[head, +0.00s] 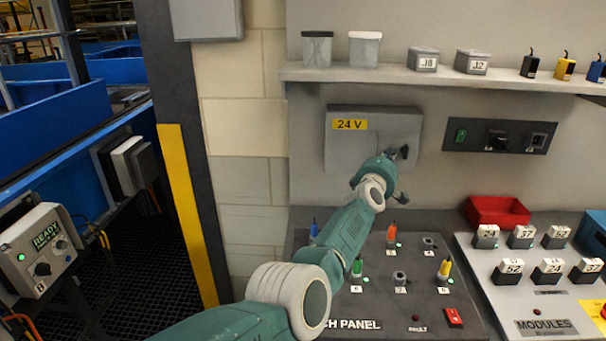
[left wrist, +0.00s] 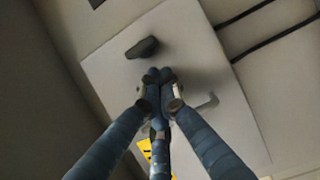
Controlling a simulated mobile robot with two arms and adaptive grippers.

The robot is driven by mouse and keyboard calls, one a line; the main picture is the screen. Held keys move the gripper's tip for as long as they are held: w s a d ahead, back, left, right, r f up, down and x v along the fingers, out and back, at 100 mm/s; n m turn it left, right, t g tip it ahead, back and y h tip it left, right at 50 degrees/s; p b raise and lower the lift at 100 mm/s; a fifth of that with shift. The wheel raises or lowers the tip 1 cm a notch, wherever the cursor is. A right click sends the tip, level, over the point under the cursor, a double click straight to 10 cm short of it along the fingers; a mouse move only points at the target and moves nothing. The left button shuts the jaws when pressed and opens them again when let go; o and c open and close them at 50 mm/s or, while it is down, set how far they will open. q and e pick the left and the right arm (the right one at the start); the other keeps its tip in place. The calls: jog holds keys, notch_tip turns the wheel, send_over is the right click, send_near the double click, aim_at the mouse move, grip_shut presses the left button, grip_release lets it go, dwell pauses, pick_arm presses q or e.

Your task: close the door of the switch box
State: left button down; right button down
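The switch box (head: 340,150) is a grey box on the wall with a yellow "24 V" label. Its front door (head: 400,125) looks flat against the box or nearly so; I cannot tell whether a small gap remains. A dark knob (head: 404,152) sits on the door's right part. My left gripper (head: 388,167) is in front of the lower right of the door. In the left wrist view, its fingers (left wrist: 159,76) are together and empty, close to the door (left wrist: 195,65). The knob (left wrist: 143,47) is just beyond the fingertips. My right gripper is not in view.
A shelf (head: 450,79) with containers runs above the box. A dark switch strip (head: 470,137) is to its right. Below are the switch panel (head: 385,300) with coloured toggles, a red bin (head: 497,212) and the modules board (head: 515,300).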

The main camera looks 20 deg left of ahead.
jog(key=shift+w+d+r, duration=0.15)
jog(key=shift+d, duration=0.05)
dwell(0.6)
